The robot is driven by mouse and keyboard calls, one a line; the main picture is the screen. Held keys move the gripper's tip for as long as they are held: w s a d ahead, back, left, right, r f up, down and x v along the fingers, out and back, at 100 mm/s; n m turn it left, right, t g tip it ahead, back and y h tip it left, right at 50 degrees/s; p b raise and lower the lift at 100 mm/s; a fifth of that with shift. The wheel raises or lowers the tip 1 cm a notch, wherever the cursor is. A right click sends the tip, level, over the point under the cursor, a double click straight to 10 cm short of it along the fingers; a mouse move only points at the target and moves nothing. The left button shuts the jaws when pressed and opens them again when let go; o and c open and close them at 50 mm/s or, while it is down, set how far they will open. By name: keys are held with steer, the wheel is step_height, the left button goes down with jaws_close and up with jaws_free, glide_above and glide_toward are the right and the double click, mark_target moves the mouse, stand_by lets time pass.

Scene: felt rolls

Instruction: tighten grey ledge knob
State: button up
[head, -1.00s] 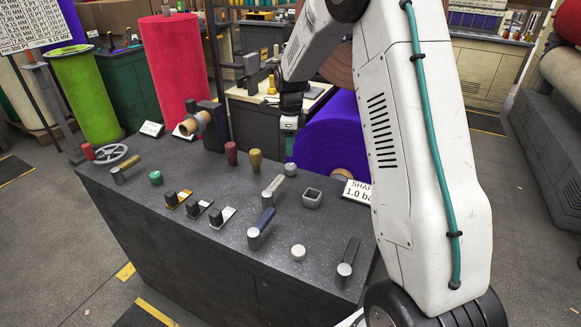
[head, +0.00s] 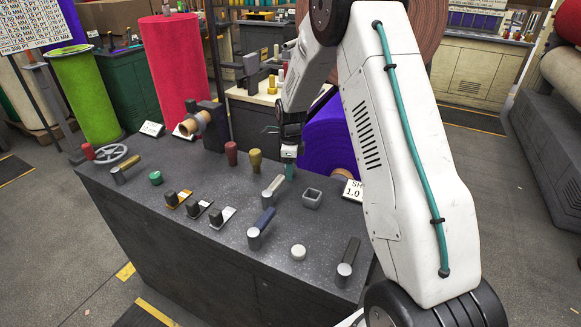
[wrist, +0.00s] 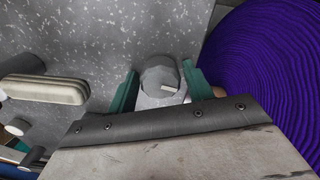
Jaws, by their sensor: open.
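The grey ledge knob (wrist: 158,76) shows in the wrist view as a faceted grey knob with a short pale mark on it. My gripper (wrist: 161,90) is open, with one teal finger to the left of the knob and the other to its right. Small gaps seem to show beside the knob, and I cannot tell whether either finger touches it. In the head view my gripper (head: 289,172) points down at the far edge of the dark speckled bench (head: 190,255), and the knob is hidden there.
A lever with a pale handle (head: 273,185) stands close in front of my gripper. The purple felt roll (head: 327,138) is just behind. Red (head: 231,153) and yellow (head: 255,160) upright handles stand to the left.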

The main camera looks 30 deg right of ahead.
steer(key=c, duration=0.9)
steer(key=m, duration=0.5)
steer(key=shift+c, duration=0.2)
steer(key=shift+m, duration=1)
steer(key=m, duration=0.3)
steer(key=shift+f, duration=0.1)
steer(key=shift+a, duration=0.1)
